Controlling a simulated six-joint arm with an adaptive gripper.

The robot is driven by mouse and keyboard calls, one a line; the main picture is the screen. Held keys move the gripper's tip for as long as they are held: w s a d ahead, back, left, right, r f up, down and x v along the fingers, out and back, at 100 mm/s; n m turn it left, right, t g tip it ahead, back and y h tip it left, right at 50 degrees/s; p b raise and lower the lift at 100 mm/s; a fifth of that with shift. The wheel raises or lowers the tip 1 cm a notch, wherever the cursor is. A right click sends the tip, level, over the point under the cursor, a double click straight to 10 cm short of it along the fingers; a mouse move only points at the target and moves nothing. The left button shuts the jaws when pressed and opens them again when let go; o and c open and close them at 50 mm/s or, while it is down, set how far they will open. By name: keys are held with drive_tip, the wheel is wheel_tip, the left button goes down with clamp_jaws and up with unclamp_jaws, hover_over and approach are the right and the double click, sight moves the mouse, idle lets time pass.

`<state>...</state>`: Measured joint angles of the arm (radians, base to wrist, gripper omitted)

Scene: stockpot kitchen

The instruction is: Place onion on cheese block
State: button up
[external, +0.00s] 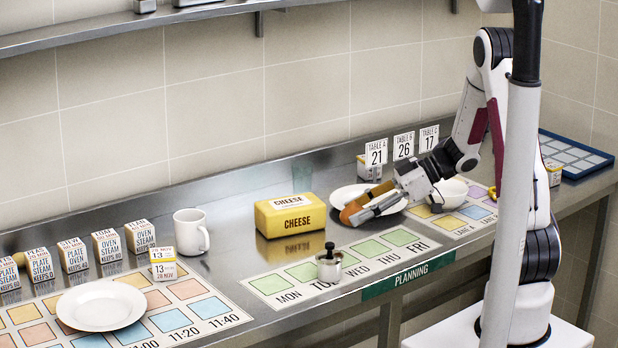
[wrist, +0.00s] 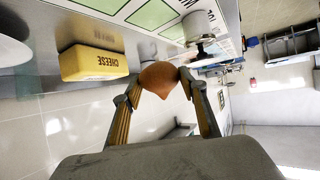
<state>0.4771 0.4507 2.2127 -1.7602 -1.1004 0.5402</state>
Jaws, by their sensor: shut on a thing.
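The brown onion (external: 352,212) is held between the fingertips of my gripper (external: 360,206). In the wrist view the onion (wrist: 158,78) sits between both fingers of my gripper (wrist: 159,83), with its pointed end toward the camera. The yellow cheese block (external: 290,215) lies on the steel counter, left of the onion in the external view. It also shows at the left of the wrist view (wrist: 95,63). The onion is apart from the cheese block, and the block's top is bare.
A white plate (external: 342,194) lies behind the gripper, with a white bowl (external: 451,194) to its right. A small metal pot with a black knob (external: 329,268) stands in front of the cheese block. A white mug (external: 191,232) stands to its left. Table number cards (external: 376,154) stand behind.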

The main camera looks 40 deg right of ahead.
drive_tip(key=w+a, duration=0.3)
drive_tip(key=w, duration=0.1)
wheel_tip(320, 180, up, 8)
drive_tip(key=m+t+h, duration=0.2)
drive_tip(key=m+t, duration=0.1)
hover_over(296, 203)
drive_tip(key=shift+w+f, duration=0.15)
drive_tip(key=shift+f, duration=0.05)
drive_tip(key=shift+f, duration=3.15)
drive_tip(key=shift+f, duration=1.85)
drive_tip(key=shift+f, duration=0.15)
